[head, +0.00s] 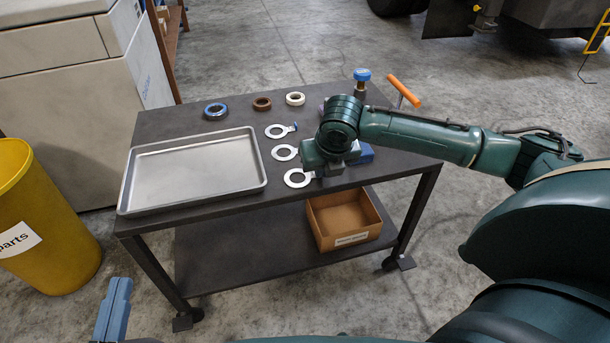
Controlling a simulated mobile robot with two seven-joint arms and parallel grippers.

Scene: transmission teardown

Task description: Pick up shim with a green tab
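Three flat metal ring shims lie in a column on the dark cart top. The far shim (275,131) has a blue tab pointing right. The middle shim (284,153) and the near shim (298,178) show their rings, but my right arm covers their right sides. No green tab can be made out. My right gripper (328,172) points down over the cart, right beside the near shim; its fingertips are mostly hidden, so its opening and any contact are unclear. My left gripper (113,310), with blue fingers, is at the bottom left, in front of the cart and away from the shims.
A metal tray (195,170) fills the cart's left side. Blue (215,111), brown (262,103) and white (295,98) rings lie behind. A blue block (365,154), a blue-capped part (361,82) and an orange-handled tool (404,92) are right. A cardboard box (345,239) sits below; a yellow bin (40,230) stands left.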

